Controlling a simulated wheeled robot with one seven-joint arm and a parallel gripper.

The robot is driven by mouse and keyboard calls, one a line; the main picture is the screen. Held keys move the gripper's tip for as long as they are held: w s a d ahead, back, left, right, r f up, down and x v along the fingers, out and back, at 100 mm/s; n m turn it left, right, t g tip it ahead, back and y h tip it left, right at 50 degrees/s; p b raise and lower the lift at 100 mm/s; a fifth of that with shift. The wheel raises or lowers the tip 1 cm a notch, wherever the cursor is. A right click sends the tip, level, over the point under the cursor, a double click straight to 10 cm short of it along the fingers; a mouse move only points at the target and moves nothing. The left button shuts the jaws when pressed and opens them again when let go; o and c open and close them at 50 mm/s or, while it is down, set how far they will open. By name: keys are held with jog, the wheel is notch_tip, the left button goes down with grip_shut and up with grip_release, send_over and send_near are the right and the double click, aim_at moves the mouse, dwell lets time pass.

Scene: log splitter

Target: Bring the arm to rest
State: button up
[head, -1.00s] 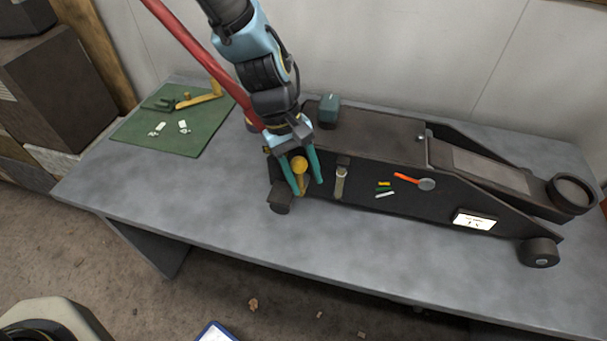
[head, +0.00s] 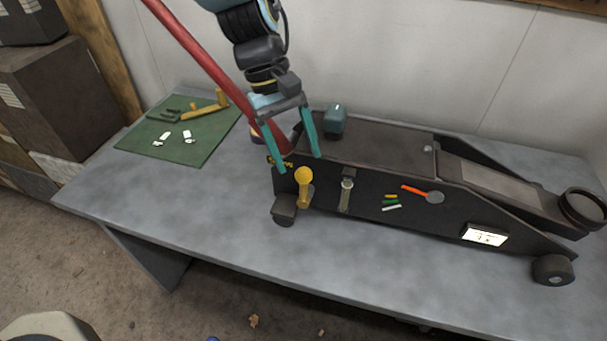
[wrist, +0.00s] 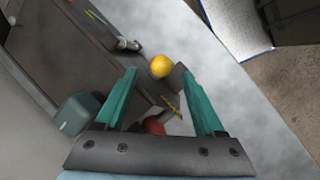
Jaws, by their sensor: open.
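My gripper (head: 297,163), with two teal fingers, is open and empty in the head view. It hangs above the left end of a dark machine body on the grey bench, over its front upper edge. A yellow-knobbed lever (head: 304,182) stands on the machine's front side, below the fingertips and apart from them. In the wrist view the yellow knob (wrist: 161,66) shows beyond and between the two fingers. My arm reaches down from the top of the head view.
The machine (head: 385,158) fills the bench's right side, with a small teal block (head: 335,121) on top. A red bar (head: 200,62) rises at its left end, close beside my arm. A green mat (head: 155,141) with yellow pieces lies left. The bench (head: 190,215) front is clear.

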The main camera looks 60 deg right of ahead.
jog(key=shift+v, duration=1.1)
